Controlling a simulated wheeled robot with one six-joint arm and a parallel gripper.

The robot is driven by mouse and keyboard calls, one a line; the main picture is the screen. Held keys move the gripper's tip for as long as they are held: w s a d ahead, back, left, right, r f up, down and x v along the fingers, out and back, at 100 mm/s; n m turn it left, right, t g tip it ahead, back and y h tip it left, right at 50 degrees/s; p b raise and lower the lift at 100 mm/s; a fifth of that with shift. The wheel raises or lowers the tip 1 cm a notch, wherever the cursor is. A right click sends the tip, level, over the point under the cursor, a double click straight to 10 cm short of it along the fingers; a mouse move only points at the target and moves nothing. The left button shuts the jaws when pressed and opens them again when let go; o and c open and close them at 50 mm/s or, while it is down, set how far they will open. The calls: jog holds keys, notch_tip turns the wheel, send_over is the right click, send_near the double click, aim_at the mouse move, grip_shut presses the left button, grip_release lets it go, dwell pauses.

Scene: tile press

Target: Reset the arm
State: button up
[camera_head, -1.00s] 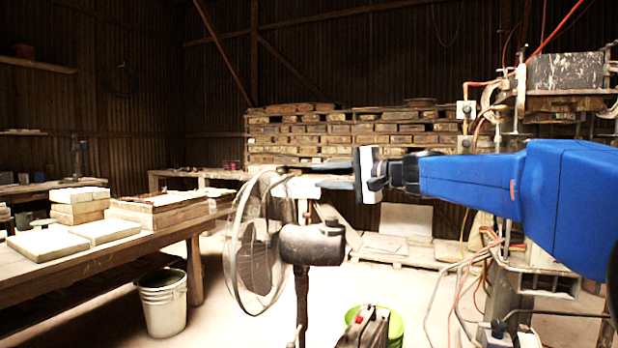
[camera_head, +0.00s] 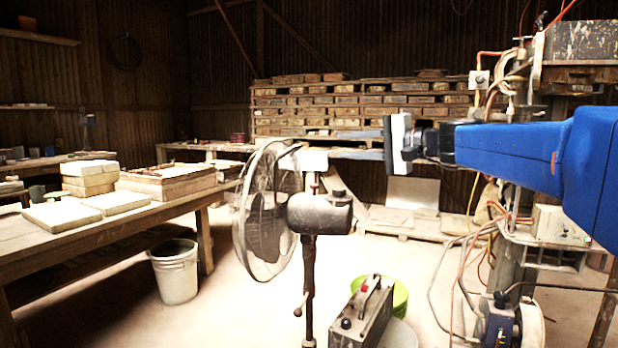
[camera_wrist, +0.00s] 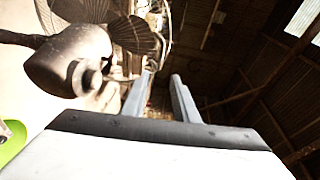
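My gripper (camera_head: 340,146) is at the end of my blue arm, right of centre in the head view. It points left, with its white palm plate upright and thin grey-blue fingers beyond it. In the wrist view the two grey fingers (camera_wrist: 161,76) stand apart with nothing between them, so the gripper is open and empty. The fingers appear near the fan's top in the head view, but I cannot tell the gap in depth.
A standing fan (camera_head: 268,210) is in front, its motor also large in the wrist view (camera_wrist: 72,58). A workbench (camera_head: 120,237) with pale slabs is at left. A white bucket (camera_head: 175,272), green bucket (camera_head: 400,294) and grey box (camera_head: 362,318) are on the floor. Machinery (camera_head: 585,45) is at right.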

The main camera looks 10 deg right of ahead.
jog(key=s+a+f+n+g+h, duration=0.2)
jog(key=s+a+f+g, duration=0.1)
jog(key=s+f, duration=0.7)
jog(key=s+a+f+n+g+h, duration=0.25)
jog(key=s+f, duration=0.55)
jog(key=f, duration=0.4)
jog(key=s+d+f+n+g+h, duration=0.1)
jog(key=s+d+f+n+h, duration=0.1)
jog(key=s+f, duration=0.6)
jog(key=s+d+f+n+g+h, duration=0.1)
jog(key=s+d+f+n+h, duration=0.2)
jog(key=s+d+f, duration=0.3)
notch_tip(320, 180, down, 5)
jog(key=shift+s+d+r+g+h, duration=0.15)
jog(key=shift+s+d+g+h, duration=0.2)
jog(key=shift+s+h, duration=0.6)
jog(key=shift+s, duration=0.15)
